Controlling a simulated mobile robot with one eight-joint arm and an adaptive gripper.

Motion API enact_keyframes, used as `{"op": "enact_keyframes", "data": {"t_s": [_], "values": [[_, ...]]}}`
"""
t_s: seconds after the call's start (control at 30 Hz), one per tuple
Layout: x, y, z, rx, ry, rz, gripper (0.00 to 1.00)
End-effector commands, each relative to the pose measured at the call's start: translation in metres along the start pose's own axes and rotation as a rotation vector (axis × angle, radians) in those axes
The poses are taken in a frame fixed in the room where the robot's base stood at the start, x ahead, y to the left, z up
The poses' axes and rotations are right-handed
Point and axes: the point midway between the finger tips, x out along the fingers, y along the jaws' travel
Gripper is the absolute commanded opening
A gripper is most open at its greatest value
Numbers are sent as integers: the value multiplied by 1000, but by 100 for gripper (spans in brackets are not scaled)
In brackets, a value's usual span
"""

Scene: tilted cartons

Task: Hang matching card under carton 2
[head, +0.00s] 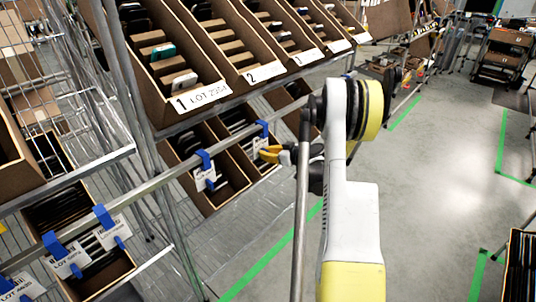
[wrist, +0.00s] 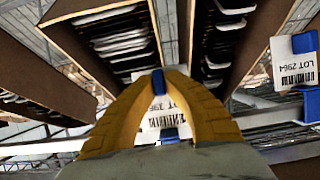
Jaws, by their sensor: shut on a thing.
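In the head view, carton 2 (head: 265,72) stands tilted on the upper shelf beside carton 1 (head: 203,96), which bears a lot label. My gripper (head: 268,154) has yellow fingers and is at the rail (head: 150,187) below carton 2. In the wrist view the fingers (wrist: 160,76) are shut on the blue clip (wrist: 158,84) of a white card (wrist: 166,116). The card shows between the fingers, its lot number partly hidden. The clip is at the rail; I cannot tell whether it is seated. Another card (wrist: 291,72), reading LOT 2964, hangs at the right.
The LOT 2964 card also shows in the head view (head: 205,178), hanging from the rail under carton 1. More cards (head: 68,256) hang at lower left. Lower cartons (head: 208,205) sit close behind the rail. The floor (head: 440,180) at right is mostly clear.

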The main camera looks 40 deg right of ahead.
Motion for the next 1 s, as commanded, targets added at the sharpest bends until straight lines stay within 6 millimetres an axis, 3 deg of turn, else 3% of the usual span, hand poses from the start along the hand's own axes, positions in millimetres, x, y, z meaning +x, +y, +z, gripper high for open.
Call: {"op": "enact_keyframes", "data": {"t_s": [0.77, 1.0], "values": [[36, -1, -16, 0, 0, -1, 0], [40, 0, -2, 1, 0, 0, 0]]}}
